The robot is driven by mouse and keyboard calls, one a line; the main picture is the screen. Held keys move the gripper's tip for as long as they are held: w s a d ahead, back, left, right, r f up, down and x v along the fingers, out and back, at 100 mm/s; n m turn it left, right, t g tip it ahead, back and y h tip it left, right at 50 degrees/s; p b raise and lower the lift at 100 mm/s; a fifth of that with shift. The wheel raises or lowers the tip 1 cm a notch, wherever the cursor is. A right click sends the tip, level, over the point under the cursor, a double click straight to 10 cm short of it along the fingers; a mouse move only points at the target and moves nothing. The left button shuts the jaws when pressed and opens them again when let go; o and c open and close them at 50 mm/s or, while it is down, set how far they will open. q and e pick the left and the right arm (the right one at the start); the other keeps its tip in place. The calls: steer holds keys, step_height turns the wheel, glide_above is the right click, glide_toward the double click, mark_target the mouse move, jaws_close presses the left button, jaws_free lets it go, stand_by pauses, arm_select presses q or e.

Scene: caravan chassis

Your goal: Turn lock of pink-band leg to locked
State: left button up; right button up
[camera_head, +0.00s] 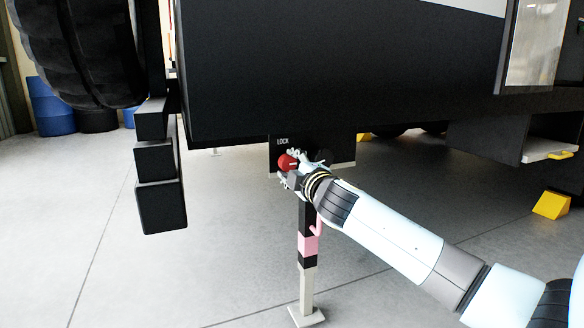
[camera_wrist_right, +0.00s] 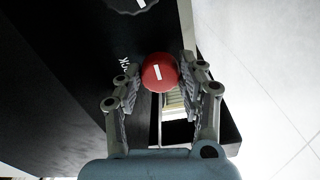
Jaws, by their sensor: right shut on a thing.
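The pink-band leg (camera_head: 307,246) stands upright under the caravan, its pale foot on the floor. Its lock is a red round knob (camera_head: 286,162) on a dark plate below the word LOCK. My right gripper (camera_head: 290,170) is at the knob and shut on it. In the right wrist view the red knob (camera_wrist_right: 158,72) with a white mark sits between the two fingers of the right gripper (camera_wrist_right: 160,85). The white mark runs nearly upright in that view. Part of the knob is hidden by the fingers in the head view. My left gripper is not in view.
The dark caravan body (camera_head: 330,70) hangs above the leg. A large tyre (camera_head: 75,50) and dark step-like blocks (camera_head: 160,205) stand at the left. A yellow chock (camera_head: 551,205) lies at the right. The floor around the leg is clear.

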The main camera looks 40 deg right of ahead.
stand_by(0.4)
steer(key=o, duration=1.2)
steer(key=shift+s, duration=0.15)
steer(key=v, duration=1.1)
steer(key=shift+s+a, duration=0.15)
steer(key=shift+s, duration=0.2)
